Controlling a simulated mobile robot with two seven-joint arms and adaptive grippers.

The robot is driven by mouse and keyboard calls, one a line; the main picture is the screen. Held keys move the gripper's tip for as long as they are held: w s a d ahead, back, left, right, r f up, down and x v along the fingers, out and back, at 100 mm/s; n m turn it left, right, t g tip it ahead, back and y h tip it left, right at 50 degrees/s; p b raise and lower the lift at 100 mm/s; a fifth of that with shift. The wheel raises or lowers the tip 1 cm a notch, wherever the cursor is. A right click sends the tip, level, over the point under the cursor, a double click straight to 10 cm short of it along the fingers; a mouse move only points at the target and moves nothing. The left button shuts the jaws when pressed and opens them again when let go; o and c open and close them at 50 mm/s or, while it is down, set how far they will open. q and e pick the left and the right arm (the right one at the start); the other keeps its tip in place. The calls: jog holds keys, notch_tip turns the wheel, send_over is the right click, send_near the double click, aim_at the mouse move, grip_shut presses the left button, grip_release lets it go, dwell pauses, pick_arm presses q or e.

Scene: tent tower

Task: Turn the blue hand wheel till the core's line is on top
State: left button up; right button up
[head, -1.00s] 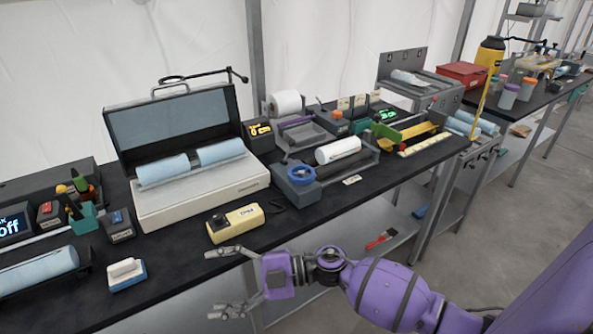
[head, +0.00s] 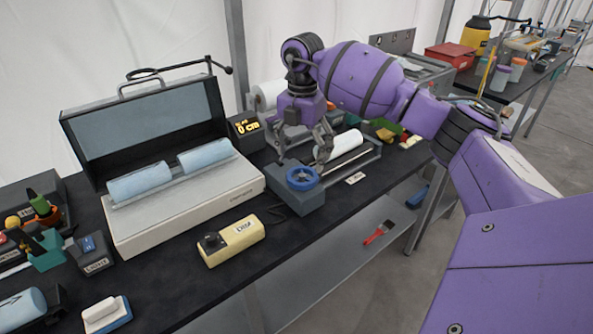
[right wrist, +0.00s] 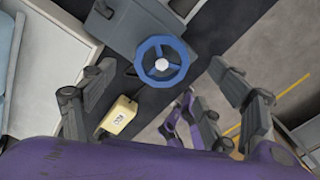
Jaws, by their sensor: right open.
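The blue hand wheel (head: 291,180) sits on the grey end block of a roller stand. It shows whole in the right wrist view (right wrist: 142,62), with a pale hub. The white core (head: 346,143) lies on the stand behind the wheel, partly hidden by my right gripper. I cannot make out its line. My right gripper (head: 304,153) points down just behind and above the wheel in the head view, open and apparently empty. In the right wrist view its fingers (right wrist: 150,85) stand apart, with the wheel beyond and between them. My left gripper cannot be clearly made out.
A big open case (head: 180,205) with blue rolls stands left of the stand. A cream box (head: 236,240) with a black knob lies near the front table edge. A display box (head: 248,130) stands behind. Dark table between the cream box and stand is mostly clear.

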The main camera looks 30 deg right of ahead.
aim_at(301, 175)
jog(key=f, duration=0.5)
jog(key=shift+s+a+f, duration=0.1)
jog(key=shift+s+f, duration=0.15)
jog(key=shift+w+f, duration=0.1)
jog(key=shift+f, duration=0.6)
jog(key=c, duration=1.1)
pick_arm(q)
jog(key=shift+s+a+f, duration=0.1)
jog(key=shift+s+f, duration=0.05)
jog(key=shift+s, duration=0.45)
pick_arm(e)
jog(key=shift+n, duration=0.3)
jog(key=n, duration=0.9)
jog(key=shift+a, duration=0.1)
pick_arm(q)
jog(key=shift+s+f, duration=0.25)
jog(key=shift+f, duration=0.1)
pick_arm(e)
jog(key=shift+n, duration=0.9)
